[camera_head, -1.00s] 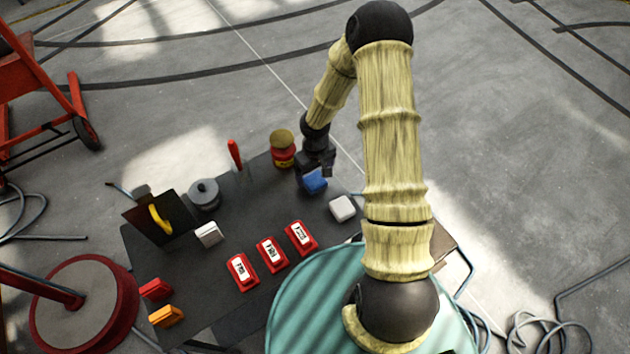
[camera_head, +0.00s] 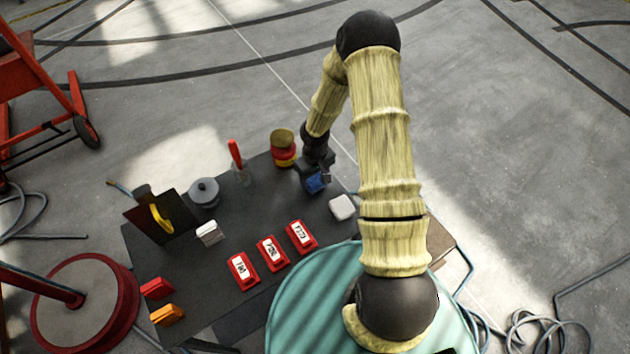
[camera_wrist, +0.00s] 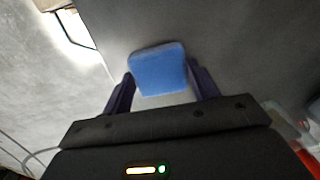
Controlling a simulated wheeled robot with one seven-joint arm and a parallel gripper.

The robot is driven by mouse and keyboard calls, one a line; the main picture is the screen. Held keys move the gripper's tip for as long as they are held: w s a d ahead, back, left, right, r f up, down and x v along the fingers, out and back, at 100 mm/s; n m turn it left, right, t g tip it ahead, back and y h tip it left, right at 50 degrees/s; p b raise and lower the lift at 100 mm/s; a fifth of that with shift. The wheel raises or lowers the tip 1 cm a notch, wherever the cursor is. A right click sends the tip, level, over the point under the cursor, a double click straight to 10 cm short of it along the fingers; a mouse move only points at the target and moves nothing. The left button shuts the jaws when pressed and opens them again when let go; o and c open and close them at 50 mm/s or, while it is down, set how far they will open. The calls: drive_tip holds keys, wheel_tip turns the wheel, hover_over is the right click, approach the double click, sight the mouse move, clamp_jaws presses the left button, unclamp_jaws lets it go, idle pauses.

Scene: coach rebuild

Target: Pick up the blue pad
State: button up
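The blue pad (camera_head: 317,183) is at my gripper, at the far right part of the dark table top. In the wrist view the pad (camera_wrist: 158,70) sits between the two dark fingers of my gripper (camera_wrist: 162,88), with a finger against each side. My gripper (camera_head: 318,178) looks shut on it. In the head view the fingers partly cover the pad, and it looks tilted. I cannot tell how far it is above the table.
A white block (camera_head: 342,207) lies close by at the right. Several red labelled blocks, including one (camera_head: 300,236), lie nearer. A grey lidded pot (camera_head: 204,192) and a red-handled tool (camera_head: 236,155) are to the left.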

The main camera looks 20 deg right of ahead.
sight(315, 179)
drive_tip(key=shift+c, duration=0.9)
drive_tip(key=shift+r, duration=0.1)
wheel_tip(315, 179, up, 10)
drive_tip(key=shift+b, duration=0.35)
